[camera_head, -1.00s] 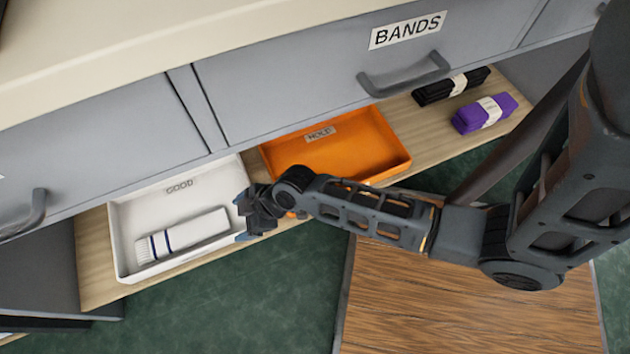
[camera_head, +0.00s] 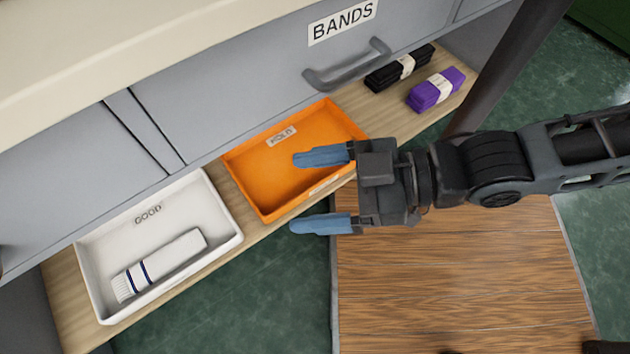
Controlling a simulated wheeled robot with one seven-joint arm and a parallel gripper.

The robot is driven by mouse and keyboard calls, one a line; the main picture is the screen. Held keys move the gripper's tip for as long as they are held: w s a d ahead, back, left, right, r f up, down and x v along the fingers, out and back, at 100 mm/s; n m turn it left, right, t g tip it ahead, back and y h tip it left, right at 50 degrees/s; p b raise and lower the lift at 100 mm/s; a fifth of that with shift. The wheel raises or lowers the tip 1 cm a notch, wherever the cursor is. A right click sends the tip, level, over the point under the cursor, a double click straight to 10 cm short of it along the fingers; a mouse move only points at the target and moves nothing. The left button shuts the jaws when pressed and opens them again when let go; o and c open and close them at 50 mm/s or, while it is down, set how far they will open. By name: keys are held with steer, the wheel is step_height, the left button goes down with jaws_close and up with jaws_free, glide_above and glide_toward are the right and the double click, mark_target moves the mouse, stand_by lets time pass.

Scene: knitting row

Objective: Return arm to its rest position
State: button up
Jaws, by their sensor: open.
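My gripper (camera_head: 322,190) is open and empty, its two blue fingers pointing left. One finger shows over the orange tray, the other over the shelf's front edge and the green floor. My arm reaches in from the right. The white tray (camera_head: 92,262) labelled GOOD holds a white rolled item with dark blue stripes (camera_head: 160,264). The orange tray (camera_head: 262,186) labelled HOLD is partly hidden by my gripper, and no item shows in its visible part.
Both trays stand on a wooden shelf (camera_head: 388,122) below grey drawers, one labelled BANDS (camera_head: 342,22). A black bundle (camera_head: 398,68) and a purple bundle (camera_head: 436,90) lie at the shelf's right. A wood-grain surface (camera_head: 450,270) lies below my arm; green floor (camera_head: 265,290) shows beside it.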

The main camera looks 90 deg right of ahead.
steer(key=shift+r, duration=0.15)
step_height(320, 180, up, 25)
steer(key=p, duration=2.5)
steer(key=shift+r, duration=0.1)
